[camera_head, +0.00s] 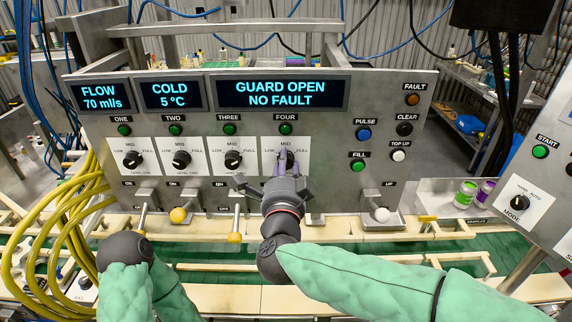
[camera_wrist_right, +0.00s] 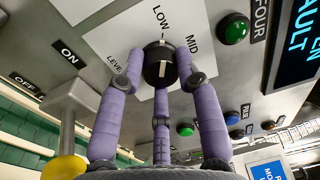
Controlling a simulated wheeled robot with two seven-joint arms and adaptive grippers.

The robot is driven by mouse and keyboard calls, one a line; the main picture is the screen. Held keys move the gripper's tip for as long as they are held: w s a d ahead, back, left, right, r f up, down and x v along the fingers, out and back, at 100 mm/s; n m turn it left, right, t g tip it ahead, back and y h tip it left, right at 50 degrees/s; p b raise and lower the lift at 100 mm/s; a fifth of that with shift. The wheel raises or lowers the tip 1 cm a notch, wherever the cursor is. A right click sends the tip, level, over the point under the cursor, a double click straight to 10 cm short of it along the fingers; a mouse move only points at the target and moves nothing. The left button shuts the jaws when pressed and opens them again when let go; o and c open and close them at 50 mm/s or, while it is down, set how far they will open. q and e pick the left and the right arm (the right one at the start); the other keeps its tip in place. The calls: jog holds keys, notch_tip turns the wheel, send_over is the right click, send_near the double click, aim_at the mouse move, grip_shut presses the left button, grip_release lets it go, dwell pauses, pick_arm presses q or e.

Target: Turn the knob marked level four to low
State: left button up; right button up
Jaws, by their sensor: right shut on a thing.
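The level four knob (camera_wrist_right: 158,66) is black, with a white line on its face and a white mark at its edge facing the LOW label in the right wrist view. Its exact setting is hard to tell. In the head view, the knob plate marked FOUR (camera_head: 269,144) is fourth from the left, and my gripper hides much of the knob. My right gripper (camera_head: 284,166) reaches up to it from below, its purple fingers shut around the knob. In the right wrist view the gripper (camera_wrist_right: 160,70) has fingers on both sides and below. My left gripper is not in view.
Knobs one (camera_head: 133,159), two (camera_head: 181,160) and three (camera_head: 233,160) stand to the left. A yellow-tipped lever (camera_head: 179,215) and a white-tipped lever (camera_head: 381,214) stick out below. The green FILL button (camera_head: 357,166) sits close right. Yellow hoses (camera_head: 62,225) hang far left.

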jog(key=shift+a, duration=0.1)
dwell(0.4)
jog(key=o, duration=0.9)
jog(key=shift+o, duration=1.2)
jog(key=shift+a, duration=0.15)
jog(key=shift+s, duration=0.1)
jog(key=s, duration=1.1)
jog(key=shift+s+f, duration=0.3)
jog(key=shift+s, duration=0.1)
jog(key=shift+a, duration=0.1)
